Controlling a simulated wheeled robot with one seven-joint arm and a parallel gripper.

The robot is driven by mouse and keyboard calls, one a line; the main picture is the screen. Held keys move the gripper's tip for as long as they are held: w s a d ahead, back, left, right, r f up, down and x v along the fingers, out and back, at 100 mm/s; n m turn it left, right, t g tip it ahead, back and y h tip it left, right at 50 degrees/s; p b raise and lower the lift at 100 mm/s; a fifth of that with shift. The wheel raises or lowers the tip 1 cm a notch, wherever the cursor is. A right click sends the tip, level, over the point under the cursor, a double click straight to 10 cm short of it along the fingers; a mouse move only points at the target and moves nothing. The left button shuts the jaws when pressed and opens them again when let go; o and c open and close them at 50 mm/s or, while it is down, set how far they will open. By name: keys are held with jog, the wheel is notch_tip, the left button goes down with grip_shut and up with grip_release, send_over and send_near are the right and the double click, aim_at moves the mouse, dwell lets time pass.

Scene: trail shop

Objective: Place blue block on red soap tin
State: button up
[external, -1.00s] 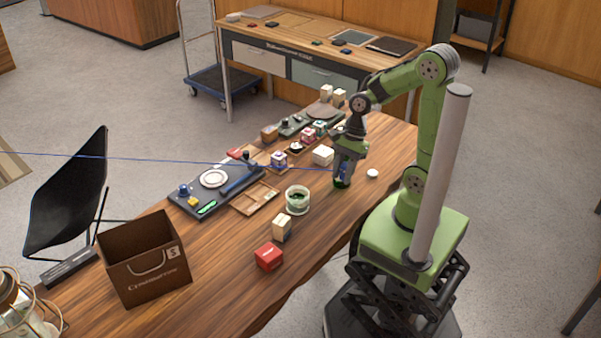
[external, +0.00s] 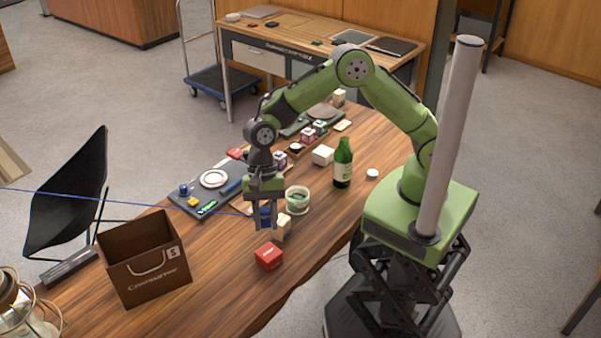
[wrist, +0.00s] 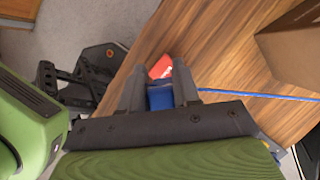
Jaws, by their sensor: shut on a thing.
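My gripper (external: 264,222) is shut on a blue block (external: 265,214) and holds it above the table, to the upper left of the red soap tin (external: 269,257) in the external view. In the wrist view the blue block (wrist: 160,97) sits between my fingers (wrist: 160,88). The red soap tin (wrist: 161,67) shows just beyond it, partly hidden by the fingers and block. The tin lies on the wooden table near its front edge, with nothing on top of it.
A cream box (external: 284,228) stands close behind the tin, beside my gripper. A white cup (external: 298,200) and a green bottle (external: 343,163) stand farther back. Bare table (external: 225,275) lies between bag and tin.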

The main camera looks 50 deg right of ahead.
notch_tip(320, 180, down, 10)
jog(key=shift+b, duration=1)
jog(key=shift+f, duration=0.1)
jog(key=o, duration=1)
jog(key=shift+o, duration=0.2)
jog(key=p+v, duration=0.2)
jog(key=v, duration=1)
